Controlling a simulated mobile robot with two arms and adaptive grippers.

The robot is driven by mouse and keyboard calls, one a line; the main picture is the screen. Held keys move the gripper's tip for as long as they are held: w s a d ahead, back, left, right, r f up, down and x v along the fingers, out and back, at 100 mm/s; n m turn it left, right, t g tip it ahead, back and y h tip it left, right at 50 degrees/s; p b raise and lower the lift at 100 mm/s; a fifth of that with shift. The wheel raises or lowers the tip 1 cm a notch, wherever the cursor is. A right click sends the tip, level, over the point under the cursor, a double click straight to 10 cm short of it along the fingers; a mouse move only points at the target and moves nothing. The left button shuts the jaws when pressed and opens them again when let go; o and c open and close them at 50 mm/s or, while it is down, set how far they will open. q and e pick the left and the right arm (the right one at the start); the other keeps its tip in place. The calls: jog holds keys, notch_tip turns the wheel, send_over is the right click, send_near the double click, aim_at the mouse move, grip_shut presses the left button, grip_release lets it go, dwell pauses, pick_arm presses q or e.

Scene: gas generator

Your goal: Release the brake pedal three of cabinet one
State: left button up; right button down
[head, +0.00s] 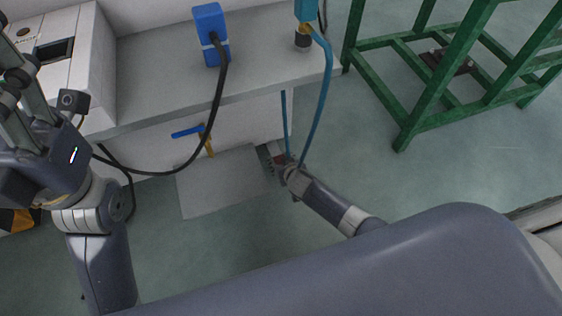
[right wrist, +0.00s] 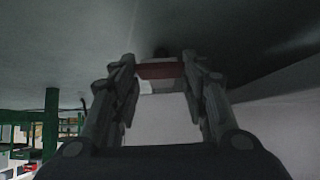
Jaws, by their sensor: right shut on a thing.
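A small red pedal (right wrist: 160,71) shows between the fingertips of my right gripper (right wrist: 159,68) in the right wrist view, with a pale block just below it. The fingers stand on both sides of the red part and are shut on it. In the head view my right gripper (head: 287,170) is low at the front of the cabinet, and a bit of red (head: 280,159) shows beside its tips. My left gripper (head: 12,85) is at the left edge, partly cut off, beside the white cabinet; its opening is unclear. Cabinet numbers are not readable.
A grey-white bench (head: 160,70) carries a blue device (head: 210,35) with a black cable and a teal device (head: 306,12) with a blue hose (head: 323,95). A blue handle (head: 188,131) is below the bench edge. A green frame (head: 420,100) stands right. Floor between is clear.

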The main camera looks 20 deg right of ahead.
jog(key=c, duration=1)
grip_release()
jog(key=shift+w+r, duration=0.4)
jog(key=shift+r, duration=0.05)
jog(key=shift+c, duration=0.2)
jog(key=shift+o, duration=0.6)
jog(key=shift+s, duration=0.1)
jog(key=shift+s+f, duration=0.1)
jog(key=shift+f, duration=0.1)
jog(key=shift+s, duration=0.1)
jog(key=v, duration=1.2)
jog(key=shift+f, duration=0.1)
